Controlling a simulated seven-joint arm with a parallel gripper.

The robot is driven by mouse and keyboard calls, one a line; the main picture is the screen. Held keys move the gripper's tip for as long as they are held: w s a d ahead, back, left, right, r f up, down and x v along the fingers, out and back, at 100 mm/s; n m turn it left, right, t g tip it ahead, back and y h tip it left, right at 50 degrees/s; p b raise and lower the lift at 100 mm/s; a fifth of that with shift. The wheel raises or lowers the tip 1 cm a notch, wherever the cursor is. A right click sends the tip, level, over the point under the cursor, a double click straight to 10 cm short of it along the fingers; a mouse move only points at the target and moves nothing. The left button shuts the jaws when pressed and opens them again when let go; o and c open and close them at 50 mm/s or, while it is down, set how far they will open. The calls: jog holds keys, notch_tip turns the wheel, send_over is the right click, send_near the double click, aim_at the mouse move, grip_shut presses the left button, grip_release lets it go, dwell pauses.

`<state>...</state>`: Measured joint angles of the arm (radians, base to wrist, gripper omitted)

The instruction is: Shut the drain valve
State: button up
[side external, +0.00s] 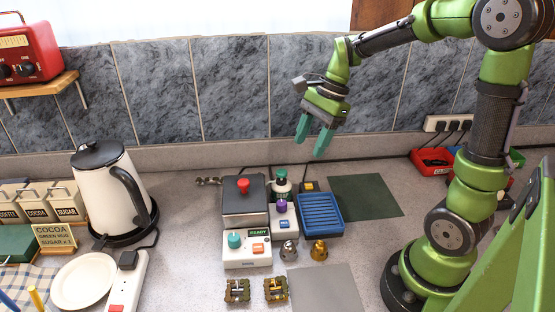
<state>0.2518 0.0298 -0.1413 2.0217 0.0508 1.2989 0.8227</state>
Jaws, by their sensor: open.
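My gripper (312,143) hangs open and empty in front of the tiled wall, well above the counter, its teal fingers pointing down. Nothing in view is clearly labelled as the drain valve, and I cannot tell which part it is.
A white unit with a purple knob (282,207) and a blue tray (320,214) stand right of the grey box. A kettle (110,190) stands left. The green mat (365,196) and grey mat (325,290) are bare.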

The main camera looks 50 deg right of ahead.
jog(key=s+a+r+n+t+h, duration=0.1)
jog(key=s+a+r+n+t, duration=0.4)
jog(key=s+a+n, duration=0.4)
jog(key=n, duration=0.7)
jog(key=shift+s+a+r+h, duration=0.15)
jog(key=shift+s+r+h, duration=0.15)
jog(key=shift+h, duration=0.1)
dwell(0.7)
